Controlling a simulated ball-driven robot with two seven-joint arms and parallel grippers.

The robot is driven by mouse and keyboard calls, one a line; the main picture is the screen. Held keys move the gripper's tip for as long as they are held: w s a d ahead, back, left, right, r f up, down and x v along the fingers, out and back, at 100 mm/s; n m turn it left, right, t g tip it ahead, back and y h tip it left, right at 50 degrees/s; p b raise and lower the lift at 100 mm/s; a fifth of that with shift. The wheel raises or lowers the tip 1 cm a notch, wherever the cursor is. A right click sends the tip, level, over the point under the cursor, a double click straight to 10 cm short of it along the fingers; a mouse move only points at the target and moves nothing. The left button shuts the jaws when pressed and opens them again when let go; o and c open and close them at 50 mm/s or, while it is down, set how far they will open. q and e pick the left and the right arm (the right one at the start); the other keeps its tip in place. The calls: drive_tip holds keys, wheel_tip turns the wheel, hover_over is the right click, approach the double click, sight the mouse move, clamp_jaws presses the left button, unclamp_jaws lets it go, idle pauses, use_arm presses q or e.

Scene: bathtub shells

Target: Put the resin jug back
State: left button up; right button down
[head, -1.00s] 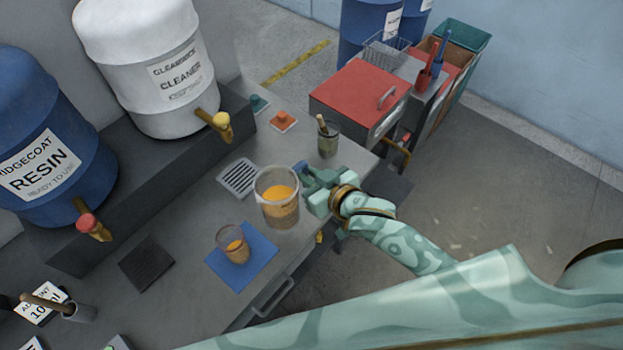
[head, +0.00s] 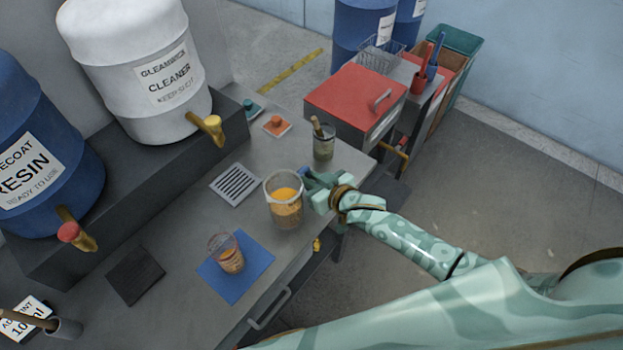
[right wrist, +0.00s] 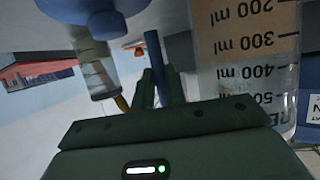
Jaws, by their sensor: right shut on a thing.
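The resin jug (head: 284,209) is a clear graduated vessel with orange liquid in it. It looks upright near the bench's front edge, right of the slatted grey pad (head: 235,185). My right gripper (head: 311,183) comes in from the right and is shut on the jug's blue handle. In the right wrist view the jug (right wrist: 245,75) fills the upper right, upside down, and its blue handle (right wrist: 153,50) runs between the fingers. I cannot tell whether its base touches the bench. My left gripper is not in view.
A small cup with orange liquid (head: 230,258) stands on a blue mat (head: 248,284). A container with a brush (head: 324,145) stands behind the jug. Resin (head: 40,150) and cleaner (head: 140,75) drums with taps stand at the back left. A dark pad (head: 135,275) lies at left.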

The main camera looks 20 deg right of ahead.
drive_tip(key=c, duration=1.4)
unclamp_jaws()
drive_tip(key=shift+f, duration=0.1)
drive_tip(key=shift+c, duration=0.2)
drive_tip(key=shift+s+d+r, duration=0.1)
drive_tip(key=shift+s+r, duration=0.2)
drive_tip(key=p+v, duration=0.2)
drive_tip(key=v, duration=0.9)
drive_tip(key=s+d+f+m+g+h, duration=0.1)
drive_tip(key=s+d+f+g+h, duration=0.2)
drive_tip(key=f, duration=0.6)
drive_tip(key=s+d+f+g, duration=0.1)
drive_tip(key=s+d+f, duration=0.35)
drive_tip(key=f, duration=0.45)
drive_tip(key=s+f+g, duration=0.2)
drive_tip(key=s+f, duration=0.3)
drive_tip(key=s, duration=0.4)
drive_tip(key=s+a+f+g+h, duration=0.1)
drive_tip(key=s+f, duration=0.4)
drive_tip(key=s, duration=0.5)
drive_tip(key=s+f+g+h, duration=0.1)
drive_tip(key=s+f+g, duration=0.3)
drive_tip(key=s, duration=0.5)
drive_tip(key=shift+s+a+f, duration=0.15)
drive_tip(key=shift+a+f, duration=0.05)
drive_tip(key=shift+f, duration=0.65)
